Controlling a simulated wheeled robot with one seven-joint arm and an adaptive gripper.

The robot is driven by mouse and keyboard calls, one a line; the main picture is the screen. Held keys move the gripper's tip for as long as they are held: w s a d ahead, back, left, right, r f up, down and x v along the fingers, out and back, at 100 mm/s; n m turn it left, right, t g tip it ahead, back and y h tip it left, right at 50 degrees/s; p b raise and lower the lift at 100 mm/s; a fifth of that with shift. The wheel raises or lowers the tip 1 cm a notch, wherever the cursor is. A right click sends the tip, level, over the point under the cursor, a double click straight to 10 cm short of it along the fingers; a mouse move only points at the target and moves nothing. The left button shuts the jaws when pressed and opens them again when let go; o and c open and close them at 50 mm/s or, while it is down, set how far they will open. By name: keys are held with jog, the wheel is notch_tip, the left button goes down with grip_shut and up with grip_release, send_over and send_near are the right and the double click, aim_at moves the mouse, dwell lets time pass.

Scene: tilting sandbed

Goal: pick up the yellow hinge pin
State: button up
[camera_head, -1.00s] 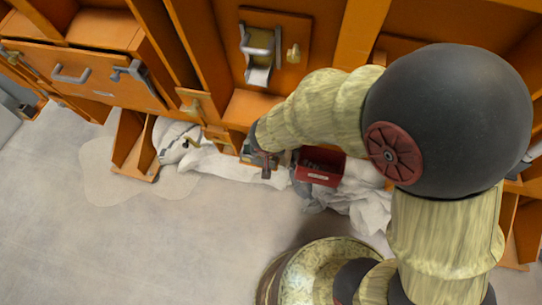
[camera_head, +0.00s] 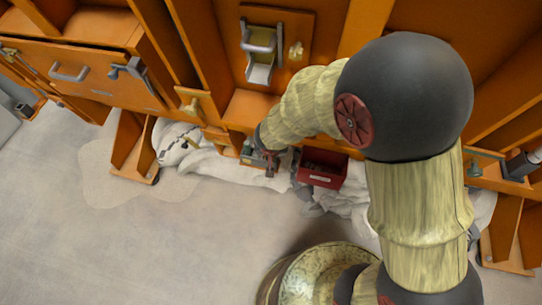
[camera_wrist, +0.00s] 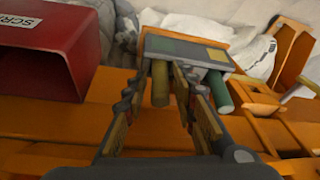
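A dull yellow cylinder (camera_wrist: 160,84), which looks like the yellow hinge pin, shows in the wrist view at the near edge of a grey holder (camera_wrist: 158,46). My gripper (camera_wrist: 162,72) is open, with one finger on each side of this cylinder. A gap shows between it and the fingers, and I cannot tell whether either touches. A green cylinder (camera_wrist: 219,92) lies just right of the right finger. In the head view my gripper (camera_head: 268,158) is low in front of the orange cabinet, and the pin cannot be made out there.
A red scrap box (camera_wrist: 50,48) stands close left of my gripper in the wrist view; it also shows in the head view (camera_head: 322,168). White crumpled cloth (camera_head: 210,162) lies along the cabinet foot. Orange cabinet walls (camera_head: 190,50) rise behind. The grey floor (camera_head: 150,245) in front is clear.

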jog(key=c, duration=0.6)
grip_shut()
